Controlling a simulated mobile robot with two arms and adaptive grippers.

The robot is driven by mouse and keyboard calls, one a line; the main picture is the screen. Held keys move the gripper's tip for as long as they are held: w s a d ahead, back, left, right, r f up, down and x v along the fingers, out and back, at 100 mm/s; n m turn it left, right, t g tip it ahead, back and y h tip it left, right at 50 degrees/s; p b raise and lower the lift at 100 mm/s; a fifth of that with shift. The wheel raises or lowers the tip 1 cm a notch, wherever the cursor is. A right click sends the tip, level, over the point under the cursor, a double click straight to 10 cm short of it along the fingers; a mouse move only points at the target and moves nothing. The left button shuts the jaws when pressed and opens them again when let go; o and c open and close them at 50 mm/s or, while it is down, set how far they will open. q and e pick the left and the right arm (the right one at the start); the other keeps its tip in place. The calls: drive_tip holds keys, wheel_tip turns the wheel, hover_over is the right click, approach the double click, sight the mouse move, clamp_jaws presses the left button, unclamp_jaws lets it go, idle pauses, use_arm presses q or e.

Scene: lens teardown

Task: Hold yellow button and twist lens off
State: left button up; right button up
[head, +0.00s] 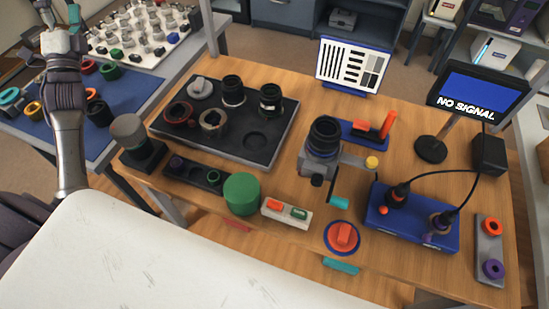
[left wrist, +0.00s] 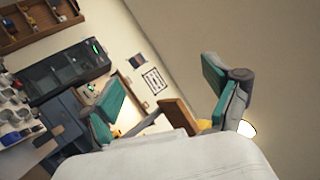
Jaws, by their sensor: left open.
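The camera body (head: 320,166) stands near the middle of the wooden table in the head view. Its black lens (head: 325,130) is on top, pointing up. The yellow button (head: 371,162) is at the right end of a grey arm beside the body. My left gripper (head: 60,14) is raised at the far upper left, far from the camera. In the left wrist view its teal-padded fingers (left wrist: 162,84) are spread apart with nothing between them. My right gripper is in neither view.
Left of the camera is a dark tray (head: 262,158) with several lens parts. A green cylinder (head: 241,194) and a red knob (head: 343,236) are near the front edge. A blue box (head: 415,226) with cables and a monitor (head: 478,92) are at right.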

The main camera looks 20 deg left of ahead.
use_arm(q)
drive_tip(key=w+d+r+m+t+h, duration=0.1)
drive_tip(key=w+d+r+m+h, duration=0.1)
drive_tip(key=d+r+m+h, duration=0.3)
drive_tip(key=w+d+m+t+h, duration=0.1)
drive_tip(key=w+d+m+h, duration=0.15)
drive_tip(key=d, duration=0.45)
drive_tip(key=w+d+r+m+t+h, duration=0.2)
drive_tip(key=d+r+m, duration=0.1)
drive_tip(key=d+m, duration=0.15)
drive_tip(key=n+g+h, duration=1.2)
drive_tip(key=n, duration=0.6)
approach(314, 139)
drive_tip(key=x, duration=1.3)
drive_tip(key=shift+r, duration=0.15)
drive_tip(key=shift+s, duration=0.1)
